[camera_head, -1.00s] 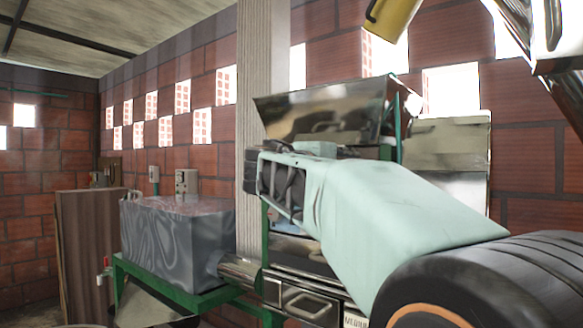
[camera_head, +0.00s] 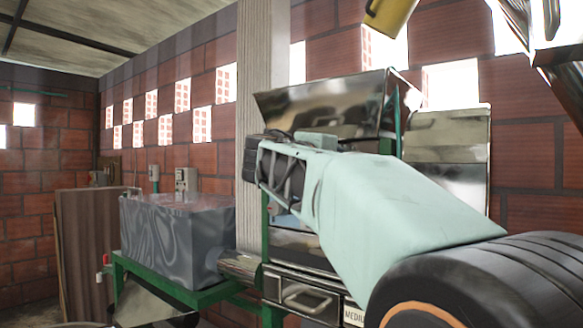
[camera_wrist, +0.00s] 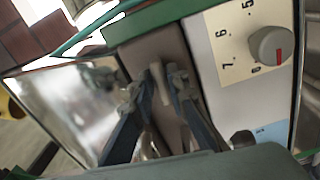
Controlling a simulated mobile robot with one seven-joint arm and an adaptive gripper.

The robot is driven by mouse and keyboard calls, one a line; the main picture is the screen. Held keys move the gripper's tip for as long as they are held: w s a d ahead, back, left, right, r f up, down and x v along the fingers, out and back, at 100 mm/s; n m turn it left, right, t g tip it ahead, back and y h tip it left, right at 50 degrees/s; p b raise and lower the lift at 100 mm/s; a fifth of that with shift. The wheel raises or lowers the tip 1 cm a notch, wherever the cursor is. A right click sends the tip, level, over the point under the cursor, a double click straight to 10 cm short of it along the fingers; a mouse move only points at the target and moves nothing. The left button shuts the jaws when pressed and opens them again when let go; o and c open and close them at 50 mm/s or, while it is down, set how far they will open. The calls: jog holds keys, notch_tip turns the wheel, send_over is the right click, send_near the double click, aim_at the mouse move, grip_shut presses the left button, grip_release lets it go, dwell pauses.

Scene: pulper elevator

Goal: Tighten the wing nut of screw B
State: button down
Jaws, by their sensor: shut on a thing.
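In the wrist view, my gripper (camera_wrist: 158,97) has its two dark blue-grey fingers closed around a small pale piece (camera_wrist: 160,78). This piece stands against a brown-grey vertical strip of the machine and seems to be the wing nut of a screw. No letter shows beside it, so I cannot tell from a label that it is screw B. Its wings are partly hidden and blurred. In the head view, my pale green arm reaches to the machine (camera_head: 330,105), and the fingers and the nut cannot be made out there.
In the wrist view, a numbered dial with a grey knob (camera_wrist: 271,44) is right of the fingers, and a shiny metal panel (camera_wrist: 75,105) is left. In the head view, a grey box (camera_head: 172,235) stands on a green frame.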

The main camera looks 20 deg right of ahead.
jog(key=m+b, duration=0.4)
jog(key=m, duration=0.1)
jog(key=m+b, duration=0.4)
jog(key=m, duration=0.2)
jog(key=m+b, duration=0.4)
jog(key=m, duration=0.1)
jog(key=shift+w+a+f, duration=0.15)
jog(key=shift+w+f, duration=0.05)
jog(key=shift+f, duration=0.05)
jog(key=shift+m, duration=0.4)
jog(key=c, duration=1.9)
grip_release()
jog(key=shift+a, duration=0.1)
